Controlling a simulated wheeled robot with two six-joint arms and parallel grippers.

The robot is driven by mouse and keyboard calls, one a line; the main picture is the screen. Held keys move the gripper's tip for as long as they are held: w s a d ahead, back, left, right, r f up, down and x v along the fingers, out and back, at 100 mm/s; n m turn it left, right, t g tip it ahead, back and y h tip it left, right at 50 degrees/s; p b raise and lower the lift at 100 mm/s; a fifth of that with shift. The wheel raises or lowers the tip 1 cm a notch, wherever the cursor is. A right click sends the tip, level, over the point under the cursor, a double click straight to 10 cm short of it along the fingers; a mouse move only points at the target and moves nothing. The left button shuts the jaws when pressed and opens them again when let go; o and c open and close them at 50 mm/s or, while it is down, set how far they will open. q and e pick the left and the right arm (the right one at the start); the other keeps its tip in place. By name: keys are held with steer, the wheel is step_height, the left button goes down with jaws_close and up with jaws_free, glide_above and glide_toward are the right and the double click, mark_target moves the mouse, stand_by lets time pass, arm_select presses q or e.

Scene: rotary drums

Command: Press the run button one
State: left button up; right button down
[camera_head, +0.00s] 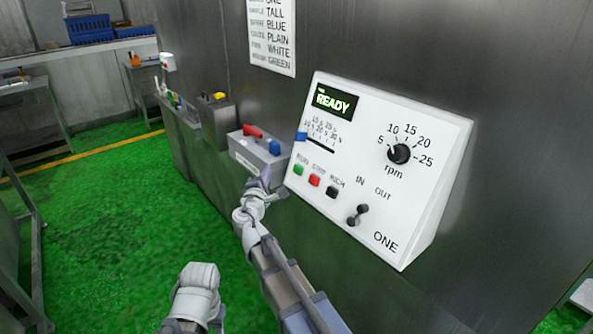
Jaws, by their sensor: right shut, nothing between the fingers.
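The control panel ONE (430,155) is a white sloped box on the metal wall. Its display (334,101) reads READY. The green run button (299,170) is at the left of a row, beside a red stop button (315,180) and a black button (332,192). My right gripper (265,174) is shut and empty, just left of the green button in the picture; a gap shows between them. My left arm shows only as a white part at the bottom; its fingers are not visible.
The panel also has an rpm knob (399,154), a slider with a blue handle (301,136) and a black IN/OUT lever (358,215). Left of it, a grey box (246,158) holds red and blue items. A notice (272,35) hangs above. Green floor lies open at left.

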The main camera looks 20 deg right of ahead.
mark_target(299, 169)
steer(key=w+d+f+b, duration=0.2)
steer(key=d+f+b, duration=0.1)
steer(key=d, duration=0.4)
steer(key=shift+w+d, duration=0.35)
steer(key=shift+w, duration=0.05)
steer(key=shift+d+f, duration=0.1)
steer(key=shift+d, duration=0.05)
stand_by(1.8)
steer(key=shift+w+d, duration=0.15)
steer(key=shift+d, duration=0.1)
